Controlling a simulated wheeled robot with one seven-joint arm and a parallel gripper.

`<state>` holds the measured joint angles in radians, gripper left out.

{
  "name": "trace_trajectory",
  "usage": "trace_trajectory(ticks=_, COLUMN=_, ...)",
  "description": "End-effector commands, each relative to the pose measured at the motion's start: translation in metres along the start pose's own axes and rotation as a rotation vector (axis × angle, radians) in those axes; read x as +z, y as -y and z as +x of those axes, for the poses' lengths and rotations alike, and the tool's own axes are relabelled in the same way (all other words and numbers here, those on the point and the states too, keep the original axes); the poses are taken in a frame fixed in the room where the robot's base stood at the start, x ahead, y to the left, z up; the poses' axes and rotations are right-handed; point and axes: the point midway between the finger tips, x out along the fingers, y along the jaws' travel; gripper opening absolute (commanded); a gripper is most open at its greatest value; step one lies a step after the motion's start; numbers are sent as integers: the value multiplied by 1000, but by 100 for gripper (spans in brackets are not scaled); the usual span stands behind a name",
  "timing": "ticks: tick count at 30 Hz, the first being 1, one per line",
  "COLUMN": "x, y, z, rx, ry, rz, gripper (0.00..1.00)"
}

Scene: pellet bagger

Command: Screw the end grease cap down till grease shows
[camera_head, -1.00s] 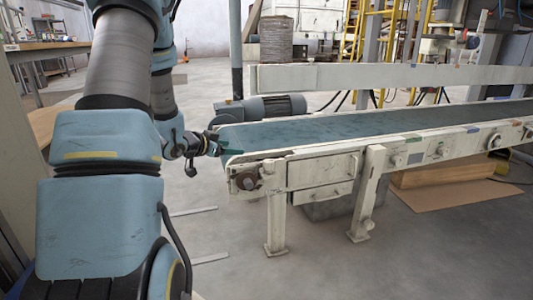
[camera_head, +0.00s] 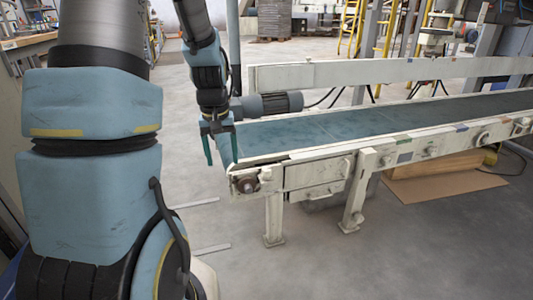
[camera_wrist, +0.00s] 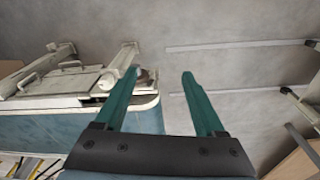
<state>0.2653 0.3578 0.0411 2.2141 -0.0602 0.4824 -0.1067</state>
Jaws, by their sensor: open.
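A round brown fitting (camera_head: 246,184), which may be the end grease cap, sits on the near end of the conveyor's cream side frame (camera_head: 318,174). It is too small to show any grease. My gripper (camera_head: 220,162) hangs beside the conveyor's end, up and left of the fitting, with its green fingers pointing down. The fingers are apart with nothing between them. In the wrist view the open fingers (camera_wrist: 164,78) point toward the floor, beside the conveyor's rounded end.
The blue belt (camera_head: 340,122) runs away to the right, with a motor (camera_head: 268,104) behind its near end. Conveyor legs (camera_head: 274,218) stand on the floor below. A cardboard sheet (camera_head: 440,186) lies at the right. The floor left of the conveyor's end is mostly clear.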

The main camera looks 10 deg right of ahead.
Motion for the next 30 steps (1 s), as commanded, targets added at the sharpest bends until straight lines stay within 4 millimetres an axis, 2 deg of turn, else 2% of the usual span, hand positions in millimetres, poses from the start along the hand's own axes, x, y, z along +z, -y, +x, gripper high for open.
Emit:
trace_trajectory(ticks=1, x=-16, y=-14, z=-13, rx=1, ry=17, rz=1, gripper=72)
trace_trajectory(ticks=6, x=-65, y=-63, z=-9, rx=-6, ry=54, rz=-10, gripper=72)
trace_trajectory(ticks=9, x=-86, y=-90, z=0, rx=-14, ry=69, rz=-14, gripper=72)
trace_trajectory(ticks=13, x=-100, y=-117, z=13, rx=-23, ry=81, rz=-14, gripper=72)
trace_trajectory(ticks=17, x=-106, y=-130, z=22, rx=-27, ry=85, rz=-17, gripper=72)
trace_trajectory(ticks=23, x=-106, y=-131, z=42, rx=-29, ry=88, rz=-18, gripper=72)
trace_trajectory(ticks=30, x=-101, y=-130, z=86, rx=-30, ry=89, rz=-16, gripper=72)
